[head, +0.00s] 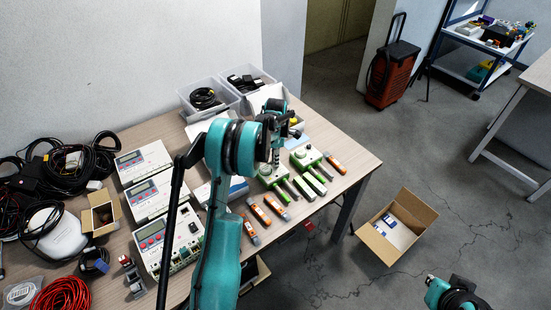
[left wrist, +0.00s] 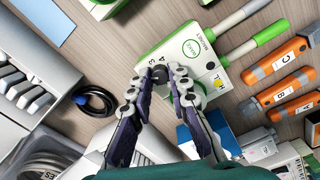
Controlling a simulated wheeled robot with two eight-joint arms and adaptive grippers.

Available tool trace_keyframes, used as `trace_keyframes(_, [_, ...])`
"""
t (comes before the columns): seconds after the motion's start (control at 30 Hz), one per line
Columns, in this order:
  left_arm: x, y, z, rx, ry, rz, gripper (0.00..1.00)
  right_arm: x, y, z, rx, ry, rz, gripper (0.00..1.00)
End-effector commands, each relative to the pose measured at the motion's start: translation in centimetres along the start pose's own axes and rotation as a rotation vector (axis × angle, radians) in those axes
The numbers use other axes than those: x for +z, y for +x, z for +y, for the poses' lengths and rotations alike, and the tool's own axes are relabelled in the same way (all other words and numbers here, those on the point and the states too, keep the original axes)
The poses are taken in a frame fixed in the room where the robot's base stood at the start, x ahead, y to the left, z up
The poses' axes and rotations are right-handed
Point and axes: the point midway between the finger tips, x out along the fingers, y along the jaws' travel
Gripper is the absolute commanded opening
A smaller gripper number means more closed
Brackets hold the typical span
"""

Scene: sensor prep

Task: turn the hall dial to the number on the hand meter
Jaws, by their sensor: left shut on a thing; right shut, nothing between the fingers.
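My left gripper (head: 275,160) is over a white-and-green box (head: 267,181) on the table. In the left wrist view, the fingertips (left wrist: 160,76) are shut on a small dark dial (left wrist: 158,72) on that box (left wrist: 180,45). The numbers 3 and 4 show beside the dial; its other marks are hidden by the fingers. A green round label on the box carries small lettering. I cannot pick out the hand meter or a reading for certain. A second white-and-green unit (head: 306,155) stands to the right. Only part of my right arm shows at the lower right; its fingers are out of view.
Orange tools (head: 273,206) lie near the front edge. Several bench units with displays (head: 145,161) and cable coils (head: 62,160) fill the left side. Bins of cable (head: 207,99) stand behind. A cardboard box (head: 397,224) is on the floor.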

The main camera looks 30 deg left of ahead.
Motion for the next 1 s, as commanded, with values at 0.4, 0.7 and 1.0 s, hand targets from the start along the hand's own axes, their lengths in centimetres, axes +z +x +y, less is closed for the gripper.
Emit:
trace_keyframes(0.4, [-0.04, 0.0, 0.01, 0.001, 0.394, -0.01, 0.0, -0.15, -0.21, 0.0, 0.0, 0.0, 0.0, 0.0])
trace_keyframes(0.7, [-0.06, 0.0, 0.0, 0.0, 0.679, -0.016, 0.0, -0.22, -0.31, 0.0, 0.0, 0.0, 0.0, 0.0])
trace_keyframes(1.0, [-0.07, 0.01, 0.0, 0.0, 0.964, -0.024, 0.0, -0.29, -0.4, 0.0, 0.0, 0.0, 0.0, 0.0])
